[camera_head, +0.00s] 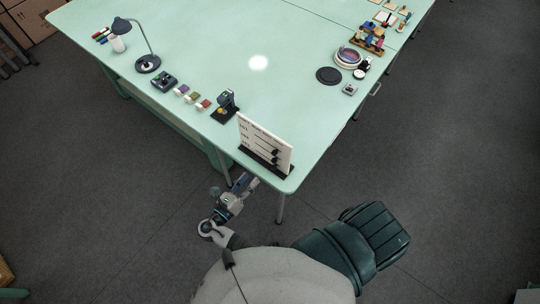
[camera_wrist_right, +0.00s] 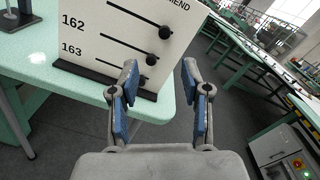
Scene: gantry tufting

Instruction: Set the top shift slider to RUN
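The white slider board (camera_head: 262,140) stands upright in a dark base at the near corner of the green table. In the right wrist view the board (camera_wrist_right: 95,22) shows rows 162 and 163 and part of a heading ending in "MEND". The top slider's black knob (camera_wrist_right: 165,32) sits at the right end of its line. The two lower knobs, the middle one (camera_wrist_right: 152,60) and the bottom one (camera_wrist_right: 143,82), are also at their right ends. My right gripper (camera_head: 246,180) is open and empty, below and in front of the board; its fingers (camera_wrist_right: 162,82) are apart from the knobs.
A dark stand (camera_head: 227,103) is left of the board, with small coloured blocks (camera_head: 192,97) and a lamp (camera_head: 148,64) beyond. A black disc (camera_head: 328,75) and a bowl (camera_head: 348,57) are farther right. The table's middle is clear.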

